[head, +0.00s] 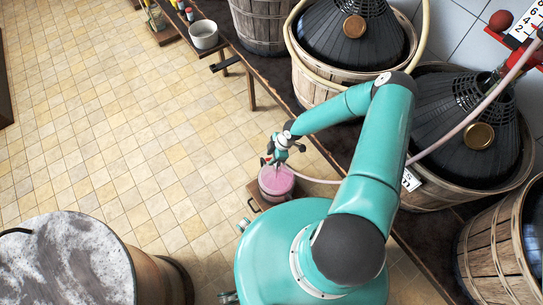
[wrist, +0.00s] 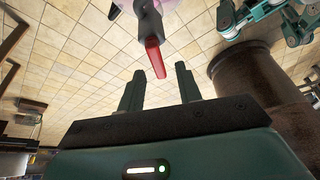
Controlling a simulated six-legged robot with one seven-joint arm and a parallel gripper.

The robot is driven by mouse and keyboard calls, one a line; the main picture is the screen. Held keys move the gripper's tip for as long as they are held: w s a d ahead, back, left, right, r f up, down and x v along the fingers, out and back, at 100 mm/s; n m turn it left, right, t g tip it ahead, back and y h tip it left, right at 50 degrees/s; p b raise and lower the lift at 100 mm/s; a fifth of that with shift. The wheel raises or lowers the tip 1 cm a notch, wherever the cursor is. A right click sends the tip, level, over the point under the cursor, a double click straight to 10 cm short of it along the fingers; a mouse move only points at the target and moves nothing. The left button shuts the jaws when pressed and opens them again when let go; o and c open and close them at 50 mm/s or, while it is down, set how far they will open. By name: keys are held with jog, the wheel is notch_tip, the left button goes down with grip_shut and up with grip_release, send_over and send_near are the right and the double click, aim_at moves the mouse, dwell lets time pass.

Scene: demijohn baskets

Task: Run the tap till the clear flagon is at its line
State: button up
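The clear flagon (head: 277,185) stands low beside the bench, with pink liquid showing in it. Its fill line cannot be made out. A pink hose (head: 318,181) runs to it from the right. The red tap lever (wrist: 153,55) shows in the wrist view, with its end between my fingers and a gap on each side. In the wrist view my gripper (wrist: 159,70) is open and holds nothing. In the head view my gripper (head: 273,157) is just above the flagon and partly hides the tap. A pink-tinted clear surface (wrist: 152,4) is cut off at the wrist view's top.
Several dark demijohns in wooden baskets (head: 312,80) line the bench (head: 285,88) on the right. A white pot (head: 204,35) stands at the back. A barrel with a mottled top (head: 65,262) is at front left. The tiled floor (head: 130,120) is clear in the middle.

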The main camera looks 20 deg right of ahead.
jog(key=shift+c, duration=0.2)
grip_shut()
jog(key=shift+w+m, duration=0.15)
jog(key=shift+m, duration=0.25)
jog(key=shift+w+d+m+t+h, duration=0.3)
jog(key=shift+m+t+h, duration=0.3)
jog(key=shift+m, duration=1.35)
jog(key=shift+w+d+m+t+h, duration=0.3)
jog(key=shift+m+t, duration=0.35)
jog(key=shift+m, duration=1.35)
jog(key=shift+w+d+m+t+h, duration=0.25)
jog(key=shift+m+t+h, duration=0.4)
jog(key=shift+m, duration=1.3)
jog(key=shift+f, duration=0.1)
